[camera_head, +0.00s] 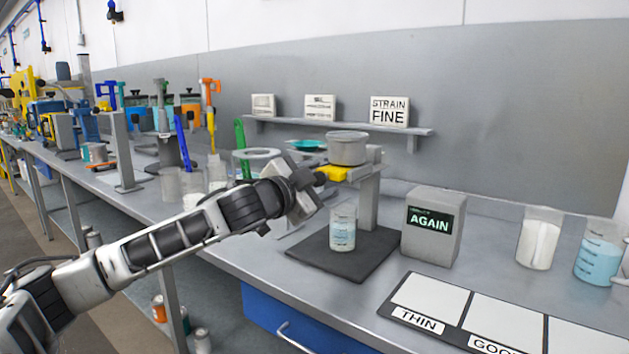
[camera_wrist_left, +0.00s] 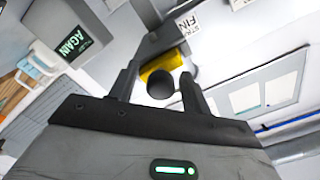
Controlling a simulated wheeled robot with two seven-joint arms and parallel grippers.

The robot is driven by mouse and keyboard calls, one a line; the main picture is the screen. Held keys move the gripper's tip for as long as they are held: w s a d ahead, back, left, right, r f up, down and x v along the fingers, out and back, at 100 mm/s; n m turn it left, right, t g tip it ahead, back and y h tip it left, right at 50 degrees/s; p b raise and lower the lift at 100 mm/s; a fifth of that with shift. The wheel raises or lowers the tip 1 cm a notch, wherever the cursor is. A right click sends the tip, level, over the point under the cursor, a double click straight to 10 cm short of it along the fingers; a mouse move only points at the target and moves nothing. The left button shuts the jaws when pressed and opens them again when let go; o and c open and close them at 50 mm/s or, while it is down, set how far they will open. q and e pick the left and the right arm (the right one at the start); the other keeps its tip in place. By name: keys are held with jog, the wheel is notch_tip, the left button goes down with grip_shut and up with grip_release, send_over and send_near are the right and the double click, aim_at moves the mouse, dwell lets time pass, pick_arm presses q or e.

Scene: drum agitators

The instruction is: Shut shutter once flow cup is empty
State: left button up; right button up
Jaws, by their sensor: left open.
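The grey flow cup (camera_head: 347,149) sits on a stand above a dark mat (camera_head: 322,262). The yellow shutter (camera_head: 333,173) juts out under the cup toward my left gripper (camera_head: 318,186). In the left wrist view the shutter (camera_wrist_left: 161,64) shows just beyond the fingers of my left gripper (camera_wrist_left: 157,88), with a dark round knob (camera_wrist_left: 160,84) between them. The fingers are open and I see no grip on it. A glass jar (camera_head: 342,232) with pale blue contents stands on the mat under the cup. No stream is visible, and the cup's inside is hidden. My right gripper is out of view.
A grey box (camera_head: 432,226) with a display reading AGAIN stands right of the mat. Two beakers, one white (camera_head: 538,240) and one blue (camera_head: 598,258), stand further right. A card board (camera_head: 470,310) lies in front. Glassware crowds the left, behind my arm.

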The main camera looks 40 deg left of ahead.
pick_arm(q)
jog(key=s+b, duration=1.2)
jog(key=s, duration=0.4)
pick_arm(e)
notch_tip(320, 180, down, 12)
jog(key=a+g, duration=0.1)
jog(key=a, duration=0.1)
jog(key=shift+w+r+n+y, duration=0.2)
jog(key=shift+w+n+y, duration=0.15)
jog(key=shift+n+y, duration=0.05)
pick_arm(q)
jog(key=shift+w, duration=0.1)
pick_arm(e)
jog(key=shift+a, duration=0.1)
